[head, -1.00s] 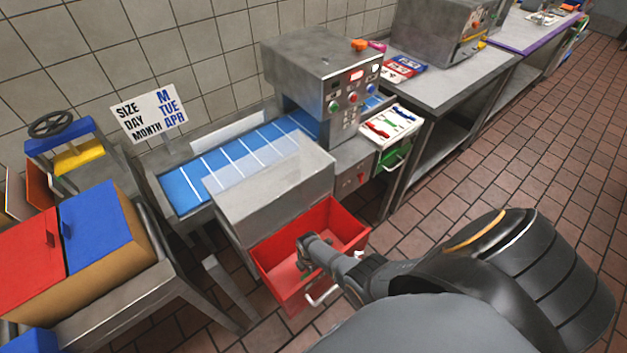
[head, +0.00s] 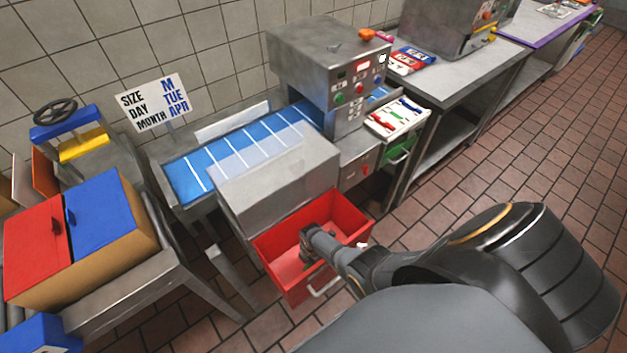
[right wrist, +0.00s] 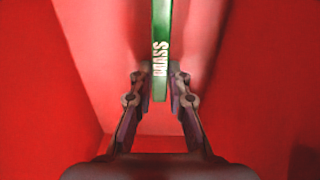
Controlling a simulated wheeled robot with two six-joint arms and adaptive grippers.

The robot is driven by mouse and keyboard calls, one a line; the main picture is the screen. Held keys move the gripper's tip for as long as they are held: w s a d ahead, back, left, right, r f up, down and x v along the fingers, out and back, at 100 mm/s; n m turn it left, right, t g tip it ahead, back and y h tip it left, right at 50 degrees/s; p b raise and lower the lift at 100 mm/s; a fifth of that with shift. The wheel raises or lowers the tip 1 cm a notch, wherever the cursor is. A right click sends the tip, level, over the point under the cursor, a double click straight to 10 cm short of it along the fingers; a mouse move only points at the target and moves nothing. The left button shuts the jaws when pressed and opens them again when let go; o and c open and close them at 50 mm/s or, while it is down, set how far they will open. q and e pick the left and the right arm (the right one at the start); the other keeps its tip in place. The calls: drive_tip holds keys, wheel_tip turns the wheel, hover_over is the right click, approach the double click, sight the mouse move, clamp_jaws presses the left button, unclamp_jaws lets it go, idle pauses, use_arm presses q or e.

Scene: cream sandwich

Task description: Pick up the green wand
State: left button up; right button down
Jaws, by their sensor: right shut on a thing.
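The green wand (right wrist: 162,60) shows in the right wrist view as a flat green bar with white lettering, running up out of the top of the picture. My right gripper (right wrist: 161,88) is shut on its near end, one finger on each side. In the head view my right gripper (head: 308,257) reaches down into the open red drawer (head: 358,231) under the grey machine. The wand cannot be made out there. My left gripper is in neither view.
A conveyor with blue slats (head: 185,180) runs behind the drawer to a machine with buttons (head: 325,65). A white tray (head: 413,110) with coloured pieces stands right of it, above a green drawer (head: 400,153). The red drawer's walls surround my gripper closely. Tiled floor lies open to the right.

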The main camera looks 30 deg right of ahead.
wheel_tip(320, 180, up, 10)
drive_tip(key=p, duration=0.4)
drive_tip(key=shift+f, duration=0.2)
